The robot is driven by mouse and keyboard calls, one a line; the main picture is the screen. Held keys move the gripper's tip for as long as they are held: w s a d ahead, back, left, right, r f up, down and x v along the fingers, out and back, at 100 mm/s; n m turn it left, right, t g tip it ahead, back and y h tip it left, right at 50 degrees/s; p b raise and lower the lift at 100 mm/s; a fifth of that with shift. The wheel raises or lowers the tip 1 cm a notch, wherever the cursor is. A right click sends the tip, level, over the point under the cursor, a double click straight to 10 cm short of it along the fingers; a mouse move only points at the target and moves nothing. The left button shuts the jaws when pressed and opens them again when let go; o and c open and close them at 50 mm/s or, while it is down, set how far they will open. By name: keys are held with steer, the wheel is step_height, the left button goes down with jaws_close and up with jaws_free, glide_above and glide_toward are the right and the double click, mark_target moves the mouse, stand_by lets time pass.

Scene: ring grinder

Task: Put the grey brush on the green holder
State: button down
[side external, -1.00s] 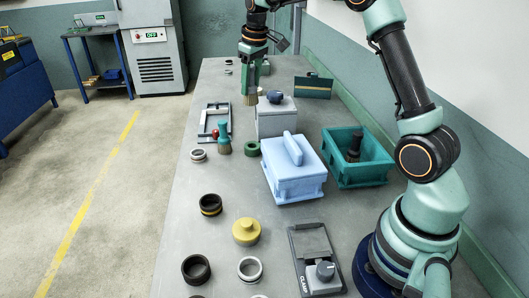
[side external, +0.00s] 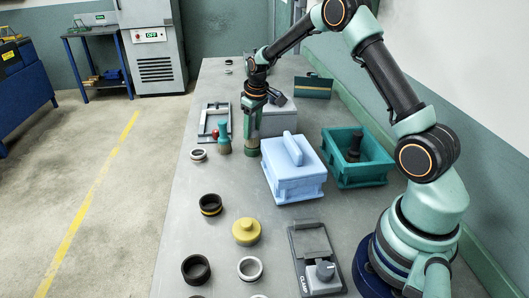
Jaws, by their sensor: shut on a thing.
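My gripper (side external: 254,118) points down at the middle of the table, left of the grey box. It is shut on the grey brush (side external: 252,138), which is mostly hidden between the fingers, with its lower end showing below them. The green holder (side external: 253,152), a short ring on the table, is directly under the brush. The brush's lower end overlaps the holder's top in this view, and I cannot tell whether it touches or is inside the ring.
A teal-handled brush (side external: 223,138) stands close left of the holder. A light blue lidded box (side external: 292,168) is close at the right front, with a grey box (side external: 281,122) behind. A teal crate (side external: 358,175) stands farther right. Several rings and a yellow piece (side external: 246,231) lie in front.

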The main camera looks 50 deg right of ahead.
steer(key=shift+c, duration=1.6)
jaws_free()
steer(key=shift+f, duration=0.1)
step_height(320, 180, up, 12)
steer(key=s, duration=0.2)
steer(key=s+a+r+t, duration=0.2)
steer(key=s+a+r, duration=0.6)
steer(key=s+a, duration=0.1)
steer(key=s+a+f+t, duration=0.1)
steer(key=s+a, duration=0.5)
steer(key=s, duration=0.5)
steer(key=shift+s+a+f+m+y, duration=0.2)
steer(key=shift+s+f+m+y, duration=0.1)
steer(key=shift+s+f, duration=0.1)
steer(key=shift+r, duration=0.1)
